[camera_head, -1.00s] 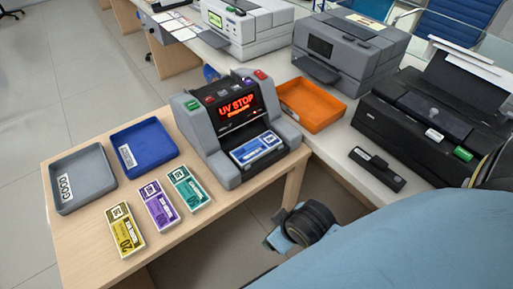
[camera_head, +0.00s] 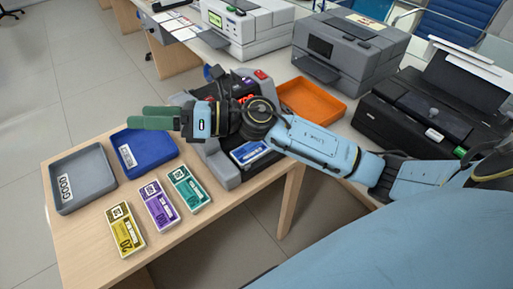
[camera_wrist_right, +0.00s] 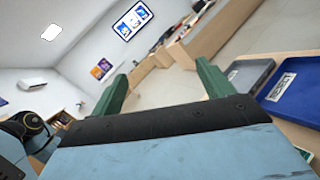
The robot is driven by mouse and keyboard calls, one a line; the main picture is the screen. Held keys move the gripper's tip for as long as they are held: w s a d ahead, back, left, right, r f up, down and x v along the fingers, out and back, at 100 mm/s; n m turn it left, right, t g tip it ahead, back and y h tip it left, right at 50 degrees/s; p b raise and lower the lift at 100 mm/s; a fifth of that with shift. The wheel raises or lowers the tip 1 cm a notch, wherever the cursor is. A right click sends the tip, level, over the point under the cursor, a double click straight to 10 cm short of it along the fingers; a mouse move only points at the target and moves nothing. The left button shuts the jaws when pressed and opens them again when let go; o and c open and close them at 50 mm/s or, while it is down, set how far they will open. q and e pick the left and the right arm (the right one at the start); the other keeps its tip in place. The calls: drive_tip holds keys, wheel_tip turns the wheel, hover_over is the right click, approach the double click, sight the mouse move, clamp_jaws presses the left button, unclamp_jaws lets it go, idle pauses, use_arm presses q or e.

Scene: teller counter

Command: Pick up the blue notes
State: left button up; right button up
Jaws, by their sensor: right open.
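The blue notes (camera_head: 250,152) lie in the front slot of the grey counting machine (camera_head: 222,168). My right arm reaches in from the right and covers much of the machine and its display. My right gripper (camera_head: 150,118) is open and empty, with its green fingers pointing left above the back edge of the blue tray (camera_head: 165,150). It is to the left of and above the blue notes. In the right wrist view the two fingers (camera_wrist_right: 162,85) are apart with nothing between them. My left gripper is not in view.
Yellow (camera_head: 125,230), purple (camera_head: 160,205) and green (camera_head: 189,188) note bundles lie on the wooden table's front. A grey tray (camera_head: 108,180) stands at the left. An orange tray (camera_head: 335,119) lies behind the machine's right side. A black printer (camera_head: 400,118) stands further right.

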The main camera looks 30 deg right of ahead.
wheel_tip(320, 180, down, 5)
drive_tip(key=d+n+g+h, duration=0.2)
drive_tip(key=n+g+h, duration=0.25)
drive_tip(key=n, duration=0.25)
drive_tip(key=n+g+h, duration=0.4)
drive_tip(key=n+h, duration=0.1)
drive_tip(key=h, duration=0.7)
approach(257, 146)
wheel_tip(257, 146, down, 2)
drive_tip(key=shift+w+d+f+b, duration=0.15)
drive_tip(key=shift+d+b, duration=0.05)
drive_tip(key=shift+b, duration=0.1)
drive_tip(key=shift+a+f, duration=0.25)
drive_tip(key=shift+f, duration=0.75)
drive_tip(key=shift+a+f, duration=0.25)
drive_tip(key=shift+f, duration=0.75)
drive_tip(key=shift+a+f, duration=0.2)
drive_tip(key=shift+f, duration=0.8)
drive_tip(key=c, duration=1.1)
drive_tip(key=shift+r, duration=0.1)
